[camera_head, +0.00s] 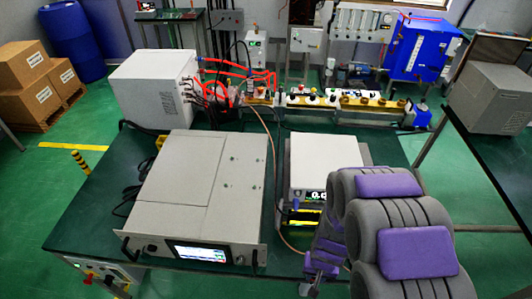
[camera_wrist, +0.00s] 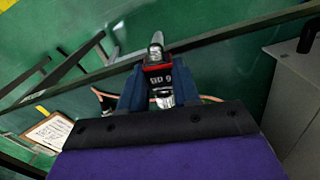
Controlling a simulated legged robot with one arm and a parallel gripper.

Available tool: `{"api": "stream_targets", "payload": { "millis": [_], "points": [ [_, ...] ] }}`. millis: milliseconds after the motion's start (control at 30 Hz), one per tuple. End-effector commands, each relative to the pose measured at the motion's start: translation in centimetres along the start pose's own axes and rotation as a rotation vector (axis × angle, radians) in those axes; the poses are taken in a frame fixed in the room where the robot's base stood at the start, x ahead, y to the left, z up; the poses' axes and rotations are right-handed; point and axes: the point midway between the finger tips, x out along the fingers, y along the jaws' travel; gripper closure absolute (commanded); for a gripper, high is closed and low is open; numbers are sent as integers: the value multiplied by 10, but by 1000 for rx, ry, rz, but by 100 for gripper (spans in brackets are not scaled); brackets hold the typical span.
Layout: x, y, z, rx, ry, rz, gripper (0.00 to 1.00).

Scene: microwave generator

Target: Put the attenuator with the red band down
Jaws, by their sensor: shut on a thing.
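My gripper (camera_wrist: 158,88) is shut on the attenuator with the red band (camera_wrist: 158,76), seen in the wrist view between two blue fingers. The attenuator has a dark body with pale markings, a red band near its top and silver metal ends. Its upper end sticks out past the fingertips. In the head view my gripper (camera_head: 311,277) is low at the right of centre, by the front edge of the green table (camera_head: 95,205). My grey and purple arm covers that corner, and I cannot make out the attenuator there.
A large grey instrument with a lit screen (camera_head: 201,252) stands on the table, with a smaller white-topped meter (camera_head: 328,155) right of it. A copper-coloured cable (camera_head: 272,150) runs between them. The wrist view shows a clipboard (camera_wrist: 48,130) at left and a grey box (camera_wrist: 297,95) at right.

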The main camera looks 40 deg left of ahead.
Motion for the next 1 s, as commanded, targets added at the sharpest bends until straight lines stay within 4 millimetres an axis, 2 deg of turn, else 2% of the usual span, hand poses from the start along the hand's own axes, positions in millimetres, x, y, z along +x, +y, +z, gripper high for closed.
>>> {"api": "stream_targets", "payload": {
  "millis": [33,200,333,533,667,1000],
  "points": [
    [-1,-14,13,-34,-6,0,100],
    [-1,-43,42,-109,-6,5,100],
    [1,-57,53,-140,-5,14,100],
    [3,-65,56,-152,-8,21,100],
    [5,-61,46,-148,-8,21,100],
    [10,-26,-27,-147,0,16,100]
  ]
}}
